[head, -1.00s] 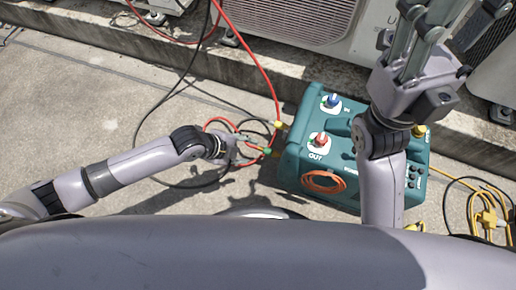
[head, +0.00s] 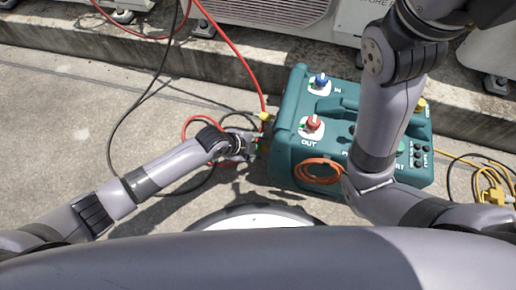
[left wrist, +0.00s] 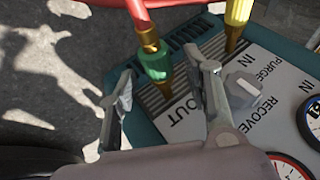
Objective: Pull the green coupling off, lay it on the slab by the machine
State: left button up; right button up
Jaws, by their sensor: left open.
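The green coupling (left wrist: 155,63) sits in the left wrist view on a brass fitting at the end of a red hose (left wrist: 139,12), by the OUT label of the teal machine (head: 290,150). My left gripper (left wrist: 165,74) is open, with one finger on each side of the coupling's lower end; I cannot tell whether they touch it. In the head view my left gripper (head: 257,145) is at the machine's left side and largely hides the coupling. The concrete slab (head: 70,110) lies bare to the left. My right arm crosses the machine's right part; its gripper is out of frame.
A yellow coupling (left wrist: 238,12) is close beside the green one on the machine. Red and black hoses loop around my left forearm. A yellow cable (head: 490,185) lies at the right. A concrete ledge (head: 150,48) with condensers (head: 285,12) runs behind.

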pick_arm(q)
jog(key=shift+d+f, duration=0.15)
jog(key=shift+c, duration=0.4)
grip_shut()
dwell(0.6)
